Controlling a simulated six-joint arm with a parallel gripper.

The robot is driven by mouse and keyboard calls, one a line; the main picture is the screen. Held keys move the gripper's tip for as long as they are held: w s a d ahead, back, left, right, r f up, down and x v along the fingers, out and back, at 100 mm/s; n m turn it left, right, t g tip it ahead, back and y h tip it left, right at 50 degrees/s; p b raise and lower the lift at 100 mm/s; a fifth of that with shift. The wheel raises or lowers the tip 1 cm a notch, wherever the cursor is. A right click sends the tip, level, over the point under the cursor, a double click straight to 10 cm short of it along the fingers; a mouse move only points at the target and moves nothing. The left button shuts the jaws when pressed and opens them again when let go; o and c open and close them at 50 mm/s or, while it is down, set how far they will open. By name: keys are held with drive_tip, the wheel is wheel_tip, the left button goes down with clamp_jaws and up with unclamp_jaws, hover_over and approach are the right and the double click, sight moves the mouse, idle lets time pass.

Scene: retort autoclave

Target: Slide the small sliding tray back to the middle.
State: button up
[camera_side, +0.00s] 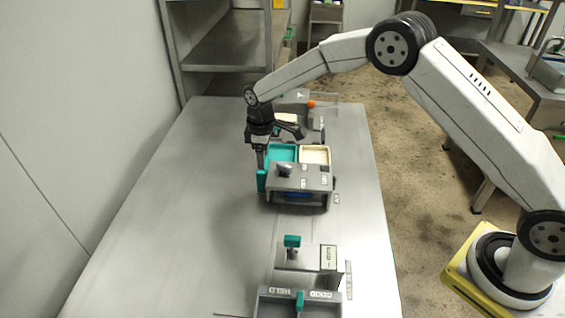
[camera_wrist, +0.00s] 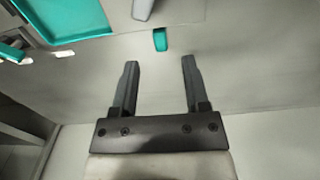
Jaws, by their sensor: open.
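A teal tray (camera_side: 281,152) sits beside a cream tray (camera_side: 314,155) in a grey housing (camera_side: 300,178) at mid-table. The task does not say which is the small sliding tray; the teal one reaches the housing's left side. A teal upright tab (camera_side: 261,181) stands at the housing's left. My gripper (camera_side: 262,165) is open, pointing down at the left of the teal tray, just above or beside the tab. In the wrist view, the empty fingers (camera_wrist: 160,63) point toward a small teal tab (camera_wrist: 160,39). Part of the teal tray (camera_wrist: 75,16) shows at upper left there. Contact cannot be told.
A grey fixture with a teal knob (camera_side: 292,241) and a display (camera_side: 328,258) stands at the table's front. An orange knob (camera_side: 311,104) shows on equipment behind the trays. The steel table (camera_side: 170,230) is clear to the left. A shelf rack (camera_side: 222,50) stands behind.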

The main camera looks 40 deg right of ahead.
sight(261, 171)
drive_tip(key=shift+w+a+f, duration=0.25)
drive_tip(key=shift+w+f, duration=0.05)
drive_tip(key=shift+f, duration=0.05)
drive_tip(key=shift+f, duration=0.1)
drive_tip(key=shift+f, duration=3.8)
drive_tip(key=shift+c, duration=0.2)
clamp_jaws()
